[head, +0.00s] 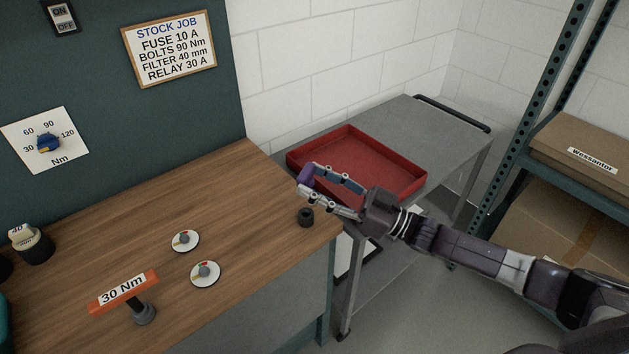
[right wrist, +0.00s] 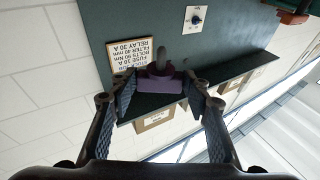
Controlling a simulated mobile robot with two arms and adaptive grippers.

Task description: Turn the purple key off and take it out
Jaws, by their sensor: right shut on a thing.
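My right gripper (head: 304,187) is shut on the purple key (head: 306,175) and holds it over the right end of the wooden bench. The right wrist view shows the purple key (right wrist: 162,92) between the two fingers (right wrist: 162,92), with a darker rounded part pointing away from me. A short dark cylinder (head: 305,217) stands on the bench near its right edge, below the gripper in the head view. No contact between key and cylinder shows. My left gripper is not in view.
Two white discs with small knobs (head: 184,241) (head: 205,273) and an orange "30 Nm" sign (head: 124,291) are on the bench (head: 240,190). An empty-looking red tray (head: 401,193) lies on the grey cart (head: 410,120) behind my gripper. Shelves with boxes (head: 560,215) stand at right.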

